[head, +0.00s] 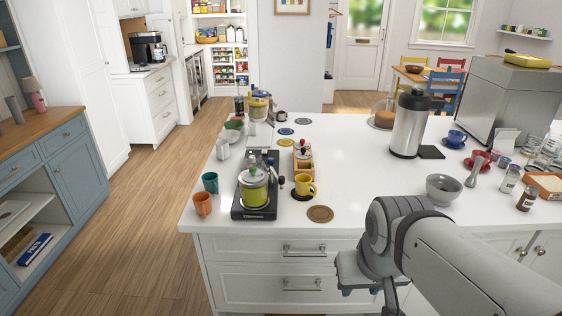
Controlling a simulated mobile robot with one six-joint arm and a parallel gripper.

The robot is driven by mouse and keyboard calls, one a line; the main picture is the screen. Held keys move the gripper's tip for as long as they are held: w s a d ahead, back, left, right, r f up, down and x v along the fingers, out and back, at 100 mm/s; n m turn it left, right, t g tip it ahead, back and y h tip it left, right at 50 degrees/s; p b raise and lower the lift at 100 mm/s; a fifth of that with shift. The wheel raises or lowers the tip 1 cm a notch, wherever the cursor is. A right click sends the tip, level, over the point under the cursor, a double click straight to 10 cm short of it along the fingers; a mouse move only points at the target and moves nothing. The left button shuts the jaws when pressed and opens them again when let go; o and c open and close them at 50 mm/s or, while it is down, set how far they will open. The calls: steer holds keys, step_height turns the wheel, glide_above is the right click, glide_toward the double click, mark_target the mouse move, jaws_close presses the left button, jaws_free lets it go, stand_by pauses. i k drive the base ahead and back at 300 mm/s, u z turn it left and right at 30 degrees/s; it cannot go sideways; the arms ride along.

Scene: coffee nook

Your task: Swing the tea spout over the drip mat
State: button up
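A steel airpot (408,128) with a black top stands upright on the white island counter, right of the middle. Its dark head reaches out to the right at the top; this looks like the tea spout (437,102), but it is small and I cannot tell its exact direction. A flat black mat (431,152) lies at the airpot's right foot and looks like the drip mat. My gripper (360,291) is low at the front edge of the island, well short of the airpot and touching neither it nor the mat. Its fingers are mostly hidden, so its opening is unclear.
A grey bowl (443,189) stands in front of the airpot.

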mark_target(281, 180)
steer(key=u, duration=0.05)
steer(key=i, duration=1)
steer(key=z, duration=0.05)
